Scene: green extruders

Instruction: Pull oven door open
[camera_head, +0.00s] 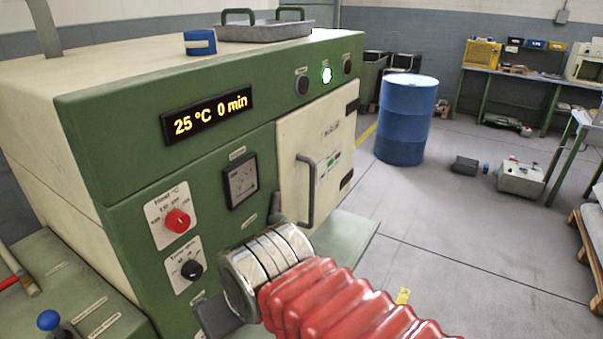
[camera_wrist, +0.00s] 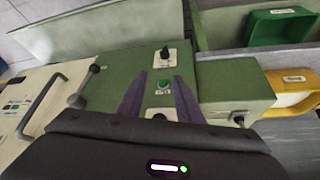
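The oven (camera_head: 110,170) is a green and cream cabinet on the left of the head view, with a display reading 25 °C and 0 min. Its cream door (camera_head: 318,140) appears closed, with a dark grey bar handle (camera_head: 306,190). In the wrist view, the handle (camera_wrist: 40,105) and part of the door (camera_wrist: 14,120) lie at the left edge. My gripper (camera_wrist: 160,92) is open and empty there, its two dark fingers apart over a green panel, to the right of the handle. In the head view my fingers are mostly hidden behind the silver wrist and red sleeve.
A metal tray (camera_head: 264,31) and a blue tin (camera_head: 200,42) sit on the oven's top. A green ledge (camera_head: 345,240) lies below the door. A blue barrel (camera_head: 405,118) stands beyond it. Green (camera_wrist: 281,27) and yellow (camera_wrist: 290,92) bins show in the wrist view.

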